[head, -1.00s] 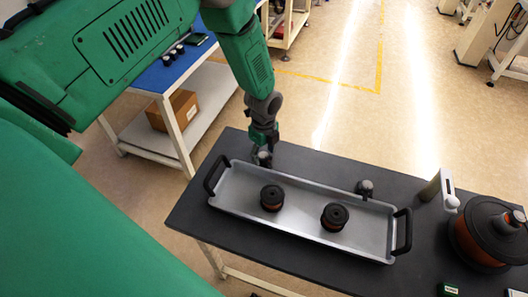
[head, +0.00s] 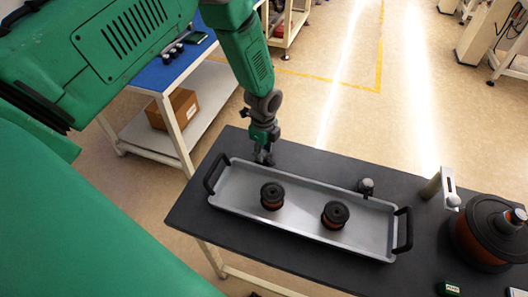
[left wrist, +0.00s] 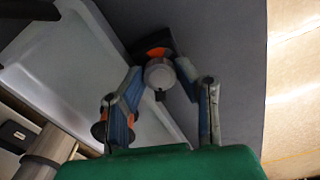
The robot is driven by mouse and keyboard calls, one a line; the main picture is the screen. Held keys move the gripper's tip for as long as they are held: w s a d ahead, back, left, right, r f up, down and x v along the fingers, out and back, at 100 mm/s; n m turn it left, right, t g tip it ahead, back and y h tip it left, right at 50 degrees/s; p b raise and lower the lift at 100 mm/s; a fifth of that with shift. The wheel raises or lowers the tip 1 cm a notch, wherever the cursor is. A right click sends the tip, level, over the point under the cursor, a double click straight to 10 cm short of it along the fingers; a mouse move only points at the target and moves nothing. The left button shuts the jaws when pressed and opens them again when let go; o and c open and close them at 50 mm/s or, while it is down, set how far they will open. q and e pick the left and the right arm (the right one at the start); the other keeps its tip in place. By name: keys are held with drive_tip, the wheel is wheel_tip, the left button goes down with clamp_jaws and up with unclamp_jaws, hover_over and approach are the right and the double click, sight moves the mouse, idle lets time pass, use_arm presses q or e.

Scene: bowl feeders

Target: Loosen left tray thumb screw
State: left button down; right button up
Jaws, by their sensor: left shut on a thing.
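The silver tray (head: 300,228) with black handles lies on the dark table. The left thumb screw is a round grey knob (left wrist: 160,74) in the left wrist view, at the tray's edge, with a black and orange part behind it. My left gripper (head: 264,158) reaches down at the tray's far left edge. In the left wrist view its blue-padded fingers (left wrist: 160,95) are on either side of the knob, shut on it. In the head view the fingers largely hide this knob. A second grey knob (head: 366,187) stands at the tray's far edge. My right gripper is not in view.
Two black and orange round parts, left (head: 272,196) and right (head: 335,215), sit in the tray. A black and orange bowl feeder (head: 490,235) and a pale upright bracket (head: 440,187) stand at the right of the dark table (head: 200,215). A blue-topped bench (head: 165,75) is behind.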

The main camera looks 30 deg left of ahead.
sight(264, 152)
use_arm(q)
drive_tip(key=shift+w+a+n+b, duration=0.15)
drive_tip(key=shift+n+b, duration=0.2)
drive_tip(key=shift+n, duration=1.45)
drive_tip(key=shift+r, duration=0.1)
drive_tip(key=c, duration=1.2)
unclamp_jaws()
drive_tip(key=shift+r, duration=0.35)
wheel_tip(264, 152, up, 11)
